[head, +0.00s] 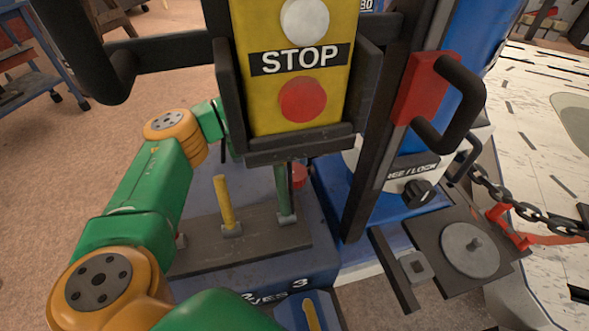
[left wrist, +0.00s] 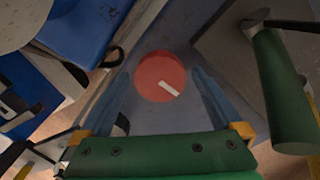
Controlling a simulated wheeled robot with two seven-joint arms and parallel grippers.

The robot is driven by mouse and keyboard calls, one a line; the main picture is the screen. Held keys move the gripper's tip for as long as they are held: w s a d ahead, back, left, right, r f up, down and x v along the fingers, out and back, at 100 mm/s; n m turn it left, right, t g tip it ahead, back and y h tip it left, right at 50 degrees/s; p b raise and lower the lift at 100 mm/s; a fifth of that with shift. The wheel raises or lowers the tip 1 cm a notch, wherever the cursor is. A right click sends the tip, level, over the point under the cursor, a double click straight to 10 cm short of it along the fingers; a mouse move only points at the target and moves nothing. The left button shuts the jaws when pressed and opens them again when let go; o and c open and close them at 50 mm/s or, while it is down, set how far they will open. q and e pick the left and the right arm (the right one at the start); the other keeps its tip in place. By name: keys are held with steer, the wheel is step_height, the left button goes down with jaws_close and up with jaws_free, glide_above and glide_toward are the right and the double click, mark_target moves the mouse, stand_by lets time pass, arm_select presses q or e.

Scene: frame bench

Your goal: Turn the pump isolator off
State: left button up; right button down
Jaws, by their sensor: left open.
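A round red knob (left wrist: 160,77) with a white pointer mark, which looks like the pump isolator, sits on a grey-blue surface in the left wrist view. Its mark points to the lower right. In the head view a red knob (head: 299,175) shows partly, behind a green lever and below the STOP box. My left gripper (left wrist: 161,84) is open, its two fingers on either side of the knob in the picture; I cannot tell whether they touch it. In the head view the gripper is hidden behind the STOP box. My right gripper is not in view.
The yellow STOP box (head: 296,90) with a red button hangs in front. A yellow lever (head: 224,203) and a green lever (head: 284,195) stand on a dark plate. A black FREE/LOCK knob (head: 418,193), a red-and-black handle and a chain (head: 525,208) are at right.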

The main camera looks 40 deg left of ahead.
arm_select(q)
steer(key=shift+c, duration=1.1)
steer(key=c, duration=1.1)
